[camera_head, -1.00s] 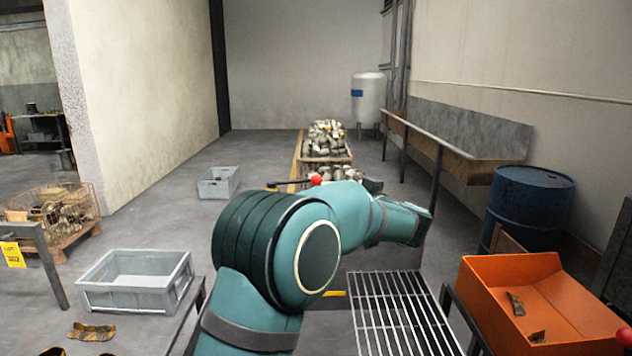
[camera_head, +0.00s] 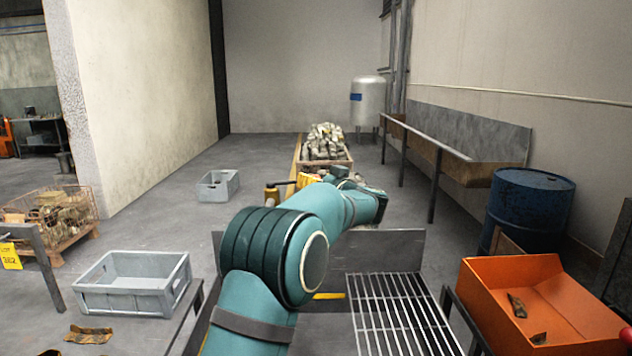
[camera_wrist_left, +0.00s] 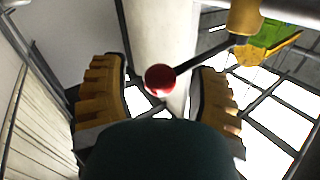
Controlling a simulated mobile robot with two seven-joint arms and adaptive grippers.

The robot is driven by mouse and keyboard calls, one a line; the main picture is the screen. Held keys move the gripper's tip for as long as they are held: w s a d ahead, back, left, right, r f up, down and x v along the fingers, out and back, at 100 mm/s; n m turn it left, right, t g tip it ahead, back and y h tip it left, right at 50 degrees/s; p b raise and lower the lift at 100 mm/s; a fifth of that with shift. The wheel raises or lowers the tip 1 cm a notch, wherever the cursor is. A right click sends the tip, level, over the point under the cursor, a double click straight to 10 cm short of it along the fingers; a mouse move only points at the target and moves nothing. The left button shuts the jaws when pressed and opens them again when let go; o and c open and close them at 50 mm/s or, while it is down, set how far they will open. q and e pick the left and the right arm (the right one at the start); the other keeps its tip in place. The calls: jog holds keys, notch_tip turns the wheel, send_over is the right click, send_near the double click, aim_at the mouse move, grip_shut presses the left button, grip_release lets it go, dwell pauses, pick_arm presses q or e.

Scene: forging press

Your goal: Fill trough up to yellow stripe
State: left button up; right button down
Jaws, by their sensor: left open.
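The metal trough (camera_head: 385,248) stands in front of me, partly hidden by my left arm. A short yellow stripe (camera_head: 330,296) shows on its inner wall; I cannot make out any liquid. A brass valve (camera_head: 272,193) is beyond the trough. Its black lever (camera_wrist_left: 205,58) ends in a red ball knob (camera_wrist_left: 160,80) in the left wrist view. My left gripper (camera_head: 306,180) is open at the lever, with its ridged yellow fingers on either side of the knob. Gaps show between knob and fingers. My right gripper is not in view.
A metal grate (camera_head: 400,315) covers the trough's right part. An orange bin (camera_head: 480,290) with metal pieces stands at right, near a blue drum (camera_head: 530,205). Grey crates (camera_head: 135,300) are at left. A heaped crate (camera_head: 325,162) stands beyond the valve.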

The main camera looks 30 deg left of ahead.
pick_arm(q)
jog(key=shift+s, duration=0.1)
grip_shut()
jog(key=shift+r, duration=0.1)
jog(key=shift+s+d+m+t+h, duration=0.2)
jog(key=shift+d+m+t+h, duration=0.15)
jog(key=shift+t, duration=0.25)
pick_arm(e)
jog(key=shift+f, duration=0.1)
